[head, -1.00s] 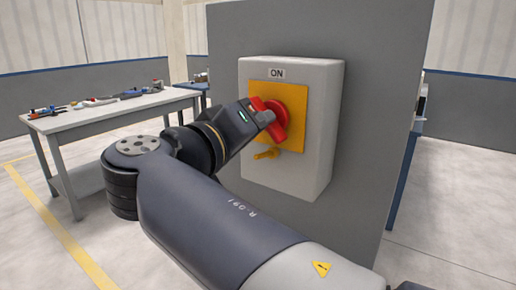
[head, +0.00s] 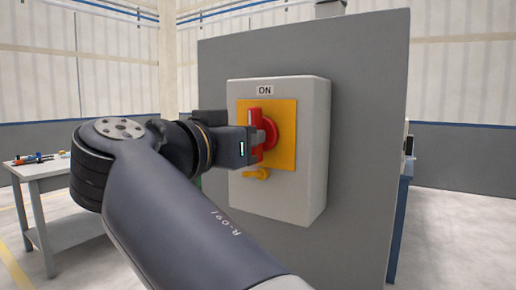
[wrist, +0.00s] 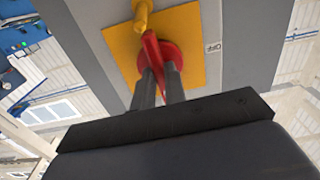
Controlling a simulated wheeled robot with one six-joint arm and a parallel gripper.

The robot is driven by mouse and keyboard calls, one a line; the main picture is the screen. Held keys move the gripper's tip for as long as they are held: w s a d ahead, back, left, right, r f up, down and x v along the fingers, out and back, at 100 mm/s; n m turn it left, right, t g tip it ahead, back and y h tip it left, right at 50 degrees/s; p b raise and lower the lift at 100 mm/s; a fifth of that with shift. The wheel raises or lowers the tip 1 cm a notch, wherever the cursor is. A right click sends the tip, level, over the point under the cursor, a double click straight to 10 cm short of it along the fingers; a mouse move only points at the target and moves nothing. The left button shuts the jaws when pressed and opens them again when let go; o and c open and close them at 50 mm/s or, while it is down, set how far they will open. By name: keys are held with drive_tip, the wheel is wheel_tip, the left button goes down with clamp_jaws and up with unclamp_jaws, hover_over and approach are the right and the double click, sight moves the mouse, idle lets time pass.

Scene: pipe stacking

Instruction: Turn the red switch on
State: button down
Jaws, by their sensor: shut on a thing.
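The red switch (head: 268,131) is a rotary handle on a yellow plate (head: 284,150), on the front of a light grey box. Its handle stands about upright in the head view, below the ON label (head: 265,90). My gripper (head: 254,146) meets the handle from the left; its fingertips are mostly hidden there. In the wrist view the two dark fingers (wrist: 158,82) are shut on the red handle (wrist: 152,50), one on each side. An OFF label (wrist: 213,46) shows beside the plate. A small yellow lever (head: 256,174) sits below the switch.
The grey box (head: 310,190) is fixed to a large grey panel (head: 365,150) that fills the middle right. A workbench (head: 60,182) with tools stands at the far left. Open floor lies right of the panel.

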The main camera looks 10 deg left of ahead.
idle(0.6)
drive_tip(key=c, duration=1.5)
unclamp_jaws()
drive_tip(key=shift+o, duration=0.2)
drive_tip(key=p+v, duration=0.1)
drive_tip(key=v, duration=0.9)
drive_tip(key=shift+s+a, duration=0.15)
drive_tip(key=shift+s, duration=0.2)
drive_tip(key=shift+w+f, duration=0.1)
drive_tip(key=shift+w, duration=0.05)
drive_tip(key=b+x, duration=0.1)
drive_tip(key=x, duration=0.9)
drive_tip(key=shift+w+d, duration=0.2)
drive_tip(key=shift+w, duration=0.05)
drive_tip(key=shift+s+a, duration=0.1)
drive_tip(key=shift+s, duration=0.05)
